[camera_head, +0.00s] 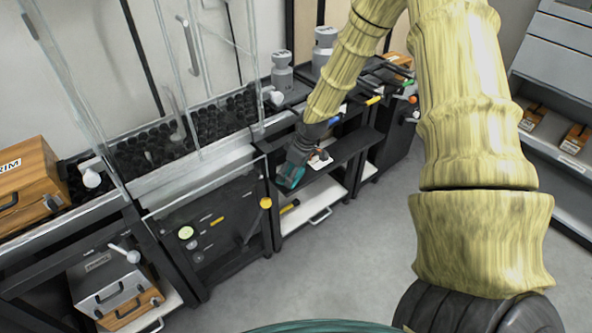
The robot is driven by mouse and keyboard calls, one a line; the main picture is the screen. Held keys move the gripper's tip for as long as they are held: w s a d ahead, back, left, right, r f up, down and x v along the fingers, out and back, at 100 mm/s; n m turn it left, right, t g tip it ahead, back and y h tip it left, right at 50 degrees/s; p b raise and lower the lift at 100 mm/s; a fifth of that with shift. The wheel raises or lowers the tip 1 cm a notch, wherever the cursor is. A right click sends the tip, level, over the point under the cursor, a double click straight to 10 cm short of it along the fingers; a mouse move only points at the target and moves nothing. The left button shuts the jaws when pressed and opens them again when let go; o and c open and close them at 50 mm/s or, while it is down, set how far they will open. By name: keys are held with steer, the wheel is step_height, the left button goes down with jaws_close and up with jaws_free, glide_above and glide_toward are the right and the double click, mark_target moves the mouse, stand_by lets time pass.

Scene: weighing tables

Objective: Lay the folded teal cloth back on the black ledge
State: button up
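The folded teal cloth (290,177) shows as a small patch at the end of my gripper (297,160), touching it or right beside it in this view. My gripper points down and left at the front of the dark bench. It is small and dark here, and its fingertips are not clear, so I cannot tell whether they are closed on the cloth. The black ledge (345,149) is under the bench top, right beside my gripper. I cannot tell whether the cloth rests on the ledge or hangs in front of it.
A small white item (320,162) lies just right of my gripper. A white pull-out shelf (322,207) is below. Left stands a dark panel (213,228) with knobs, below a glass enclosure (195,75). Grey weights (282,72) stand behind. The grey floor (330,270) in front is clear.

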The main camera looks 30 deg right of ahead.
steer(key=shift+w+d+f, duration=0.15)
steer(key=shift+w+d, duration=1.05)
steer(key=shift+d, duration=0.25)
steer(key=shift+w+d+f, duration=0.1)
steer(key=shift+d+f, duration=0.05)
steer(key=shift+f, duration=1.65)
steer(key=shift+c, duration=0.4)
steer(key=o, duration=1)
steer(key=shift+o, duration=0.2)
steer(key=shift+v, duration=3.75)
